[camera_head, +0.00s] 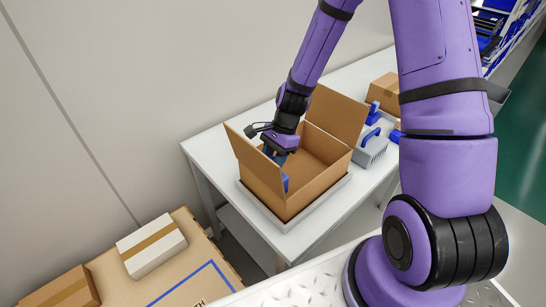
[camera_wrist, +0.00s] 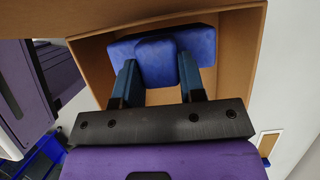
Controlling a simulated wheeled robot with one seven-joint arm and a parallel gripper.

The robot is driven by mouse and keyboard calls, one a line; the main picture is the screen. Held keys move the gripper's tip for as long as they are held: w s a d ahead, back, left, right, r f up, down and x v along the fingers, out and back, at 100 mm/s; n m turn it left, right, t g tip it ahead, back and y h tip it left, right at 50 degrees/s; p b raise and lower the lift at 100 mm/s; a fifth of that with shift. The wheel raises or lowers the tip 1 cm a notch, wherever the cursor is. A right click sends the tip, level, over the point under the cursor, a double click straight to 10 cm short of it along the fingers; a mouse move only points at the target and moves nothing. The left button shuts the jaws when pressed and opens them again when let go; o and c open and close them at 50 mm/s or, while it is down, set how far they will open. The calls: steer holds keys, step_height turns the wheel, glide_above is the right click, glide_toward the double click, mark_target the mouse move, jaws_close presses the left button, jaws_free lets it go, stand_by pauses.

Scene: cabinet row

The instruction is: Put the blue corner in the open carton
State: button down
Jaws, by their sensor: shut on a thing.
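The open carton (camera_head: 318,186) stands on a grey tray on the white table, flaps spread up and outward. My gripper (camera_head: 277,156) reaches down into its left side in the head view. In the wrist view, my gripper (camera_wrist: 161,78) is shut on the blue corner (camera_wrist: 158,47), a blue block with wide side wings, between its two dark blue fingers. The carton's brown walls (camera_wrist: 240,55) surround the corner there. In the head view a small part of the blue corner (camera_head: 285,182) shows at the near rim. Whether it touches the carton floor I cannot tell.
A grey container with blue-handled items (camera_head: 371,148) stands right of the carton, close to it. A smaller closed carton (camera_head: 384,90) is behind. A white box (camera_head: 151,246) and a brown box (camera_head: 65,288) lie on a large carton at lower left.

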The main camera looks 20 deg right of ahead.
steer(key=shift+f, duration=0.4)
steer(key=c, duration=0.7)
jaws_free()
steer(key=shift+r, duration=0.1)
steer(key=a+v, duration=0.1)
steer(key=v, duration=1.2)
steer(key=s+d+r+n+t+h, duration=0.1)
steer(key=s+r+n+t+h, duration=0.1)
steer(key=s+r+n, duration=0.45)
steer(key=s+r+n+t+h, duration=0.1)
steer(key=s+r+n, duration=0.15)
steer(key=r, duration=0.75)
steer(key=s+d+r+n+t, duration=0.1)
steer(key=s+r+n, duration=0.1)
steer(key=s, duration=0.4)
steer(key=s+d+r+n+t+h, duration=0.1)
steer(key=s+r+n+t, duration=0.1)
steer(key=s+r, duration=0.3)
steer(key=s+n, duration=0.1)
steer(key=s, duration=0.1)
steer(key=shift+s+r+t, duration=0.25)
steer(key=shift+s+t, duration=0.05)
